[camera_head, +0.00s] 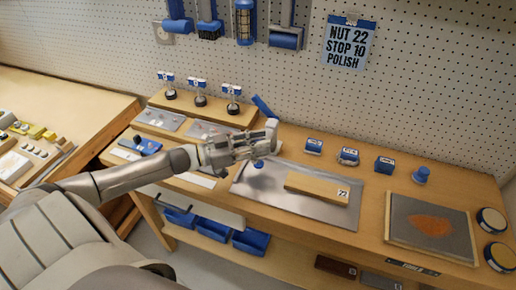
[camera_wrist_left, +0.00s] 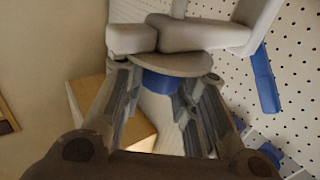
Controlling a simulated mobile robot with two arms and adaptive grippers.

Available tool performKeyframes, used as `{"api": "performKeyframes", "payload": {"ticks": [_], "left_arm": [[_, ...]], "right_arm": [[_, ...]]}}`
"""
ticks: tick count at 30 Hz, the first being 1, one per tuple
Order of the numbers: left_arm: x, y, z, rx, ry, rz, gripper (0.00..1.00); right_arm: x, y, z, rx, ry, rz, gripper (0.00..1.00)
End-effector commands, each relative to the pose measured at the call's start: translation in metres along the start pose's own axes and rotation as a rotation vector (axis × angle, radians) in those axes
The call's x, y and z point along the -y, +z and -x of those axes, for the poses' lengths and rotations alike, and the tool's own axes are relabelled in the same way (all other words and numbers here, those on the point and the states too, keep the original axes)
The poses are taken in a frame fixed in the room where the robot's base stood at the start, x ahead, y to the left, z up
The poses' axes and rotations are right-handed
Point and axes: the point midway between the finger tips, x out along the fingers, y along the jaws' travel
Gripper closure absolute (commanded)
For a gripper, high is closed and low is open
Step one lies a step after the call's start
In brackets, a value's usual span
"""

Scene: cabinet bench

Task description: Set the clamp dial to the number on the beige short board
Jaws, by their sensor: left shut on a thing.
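The beige short board (camera_head: 316,188) lies on a grey metal plate (camera_head: 285,202), with a small white label at its right end that appears to read 22. My left gripper (camera_head: 270,138) is above the plate's far left corner. In the left wrist view its fingertips (camera_wrist_left: 158,37) are closed together at a round grey disc with a blue part under it, which looks like the clamp dial (camera_wrist_left: 172,65). The dial's marks cannot be read. A tilted blue bar (camera_head: 262,105) shows behind the gripper. My right gripper is not in view.
A wall sign (camera_head: 348,43) reads NUT 22, STOP 10, POLISH. Several small blue-topped items (camera_head: 348,156) stand along the back. A grey panel with an orange patch (camera_head: 430,224) lies at the right. Labelled stands (camera_head: 200,92) are at the back left, blue bins (camera_head: 250,241) below.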

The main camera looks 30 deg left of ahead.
Motion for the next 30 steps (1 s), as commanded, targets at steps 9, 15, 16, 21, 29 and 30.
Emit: {"api": "performKeyframes", "payload": {"ticks": [9, 15, 16, 21, 29, 30], "left_arm": [[0.002, 0.002, -0.001, -0.002, 0.162, -0.005, 0.97], [0.001, 0.001, -0.001, -0.002, 0.209, -0.003, 0.97], [0.0, 0.0, -0.001, -0.002, 0.213, -0.002, 0.97], [0.0, 0.0, -0.001, -0.001, 0.221, -0.001, 0.97], [0.0, 0.0, -0.001, -0.001, 0.221, 0.0, 0.97], [0.0, 0.0, -0.001, -0.001, 0.221, 0.0, 0.72]], "right_arm": [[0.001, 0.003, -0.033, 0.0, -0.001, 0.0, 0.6], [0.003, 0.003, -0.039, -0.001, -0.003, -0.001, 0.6], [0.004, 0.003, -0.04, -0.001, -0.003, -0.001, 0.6], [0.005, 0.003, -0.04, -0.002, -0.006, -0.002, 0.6], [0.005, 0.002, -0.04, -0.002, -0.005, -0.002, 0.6], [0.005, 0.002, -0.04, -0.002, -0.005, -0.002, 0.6]]}}
